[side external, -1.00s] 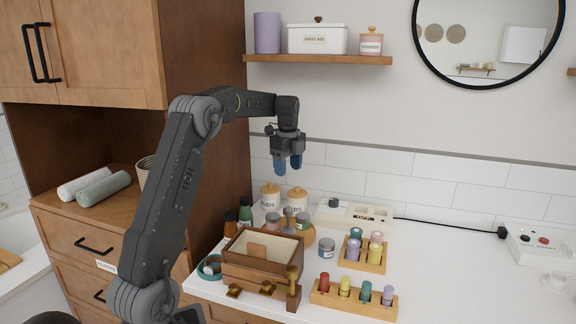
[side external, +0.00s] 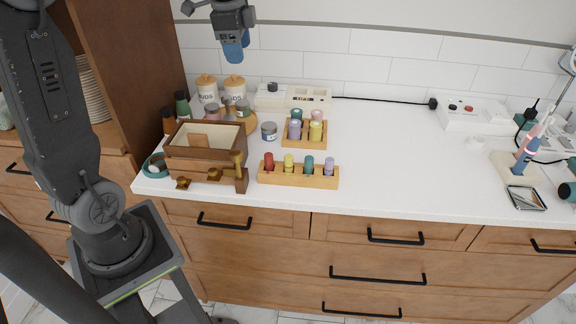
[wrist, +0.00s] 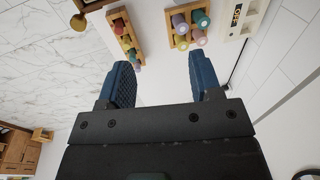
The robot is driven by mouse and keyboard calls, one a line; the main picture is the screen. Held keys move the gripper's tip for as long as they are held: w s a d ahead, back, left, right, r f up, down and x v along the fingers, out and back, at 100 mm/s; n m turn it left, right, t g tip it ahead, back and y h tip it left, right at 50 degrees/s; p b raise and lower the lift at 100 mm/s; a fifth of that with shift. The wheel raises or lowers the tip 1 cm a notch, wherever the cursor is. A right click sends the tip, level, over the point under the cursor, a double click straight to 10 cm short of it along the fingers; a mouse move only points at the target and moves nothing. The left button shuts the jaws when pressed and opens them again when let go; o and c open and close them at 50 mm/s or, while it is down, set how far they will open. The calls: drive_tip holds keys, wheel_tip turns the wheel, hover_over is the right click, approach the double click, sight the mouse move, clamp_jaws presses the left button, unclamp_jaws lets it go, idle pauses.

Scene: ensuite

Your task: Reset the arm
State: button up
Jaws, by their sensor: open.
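My gripper (side external: 235,47) hangs above the back left of the white counter, near the tiled wall, with nothing under its fingertips at close range. In the wrist view its two blue fingers (wrist: 163,84) are apart with nothing between them. The fingers overlap each other in the side external view.
A wooden box (side external: 205,158) stands at the counter's left front. Two wooden racks, one in front (side external: 298,181) and one behind (side external: 305,142), hold coloured bottles. Lidded jars (side external: 208,92) stand at the back left. The counter's middle (side external: 400,150) is clear.

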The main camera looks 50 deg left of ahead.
drive_tip(key=s+d+f+n+t, duration=0.2)
drive_tip(key=s+d+n, duration=0.2)
drive_tip(key=s+d, duration=0.5)
drive_tip(key=s+d+f+n+t+h, duration=0.1)
drive_tip(key=s+d+f+n, duration=0.1)
drive_tip(key=s+d+n, duration=0.3)
drive_tip(key=s+d, duration=0.3)
drive_tip(key=d, duration=0.1)
drive_tip(key=shift+s+d+f+t, duration=0.25)
drive_tip(key=shift+s+f+t, duration=0.05)
drive_tip(key=shift+s+t, duration=0.1)
